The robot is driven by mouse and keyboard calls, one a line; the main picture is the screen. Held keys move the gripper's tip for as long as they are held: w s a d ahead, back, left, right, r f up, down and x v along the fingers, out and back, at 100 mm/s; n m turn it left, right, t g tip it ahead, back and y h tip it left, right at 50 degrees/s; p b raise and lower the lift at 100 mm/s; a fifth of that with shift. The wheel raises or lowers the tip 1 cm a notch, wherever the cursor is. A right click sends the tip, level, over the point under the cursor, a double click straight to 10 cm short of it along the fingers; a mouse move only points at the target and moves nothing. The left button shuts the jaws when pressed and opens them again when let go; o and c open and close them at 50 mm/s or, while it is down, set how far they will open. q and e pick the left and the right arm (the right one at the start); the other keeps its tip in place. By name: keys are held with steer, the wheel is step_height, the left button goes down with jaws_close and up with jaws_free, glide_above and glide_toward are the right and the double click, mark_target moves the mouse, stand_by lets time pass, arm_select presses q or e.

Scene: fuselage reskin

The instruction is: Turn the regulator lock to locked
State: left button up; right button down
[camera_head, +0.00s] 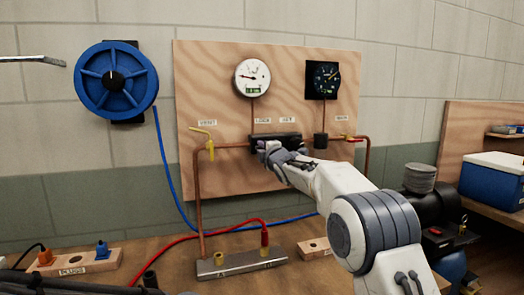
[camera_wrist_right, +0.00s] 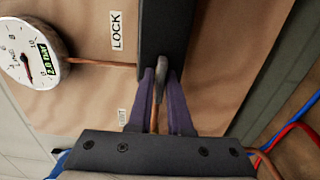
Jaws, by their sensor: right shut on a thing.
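The regulator is a dark block (camera_head: 290,138) on the plywood panel, below the LOCK label (camera_head: 263,121). It shows in the wrist view as a dark grey bar (camera_wrist_right: 165,35) beside the LOCK label (camera_wrist_right: 117,31). My right gripper (camera_head: 264,148) is at the left part of the regulator. In the right wrist view my right gripper (camera_wrist_right: 162,82) is shut on a small grey lock lever (camera_wrist_right: 162,68) at the regulator's edge. The fingers hide part of the lever, so its exact setting cannot be told.
A white gauge (camera_head: 252,78) and a black gauge (camera_head: 325,77) sit above the regulator. A yellow vent valve (camera_head: 203,132) and a red-handled valve (camera_head: 347,139) flank it. A blue hose reel (camera_head: 115,80) hangs at left. A metal manifold (camera_head: 242,263) lies on the bench below.

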steer(key=c, duration=0.9)
jaws_free()
steer(key=shift+s+b, duration=0.25)
steer(key=shift+b, duration=0.05)
steer(key=b+v, duration=0.4)
steer(key=v, duration=0.6)
steer(key=shift+b, duration=0.3)
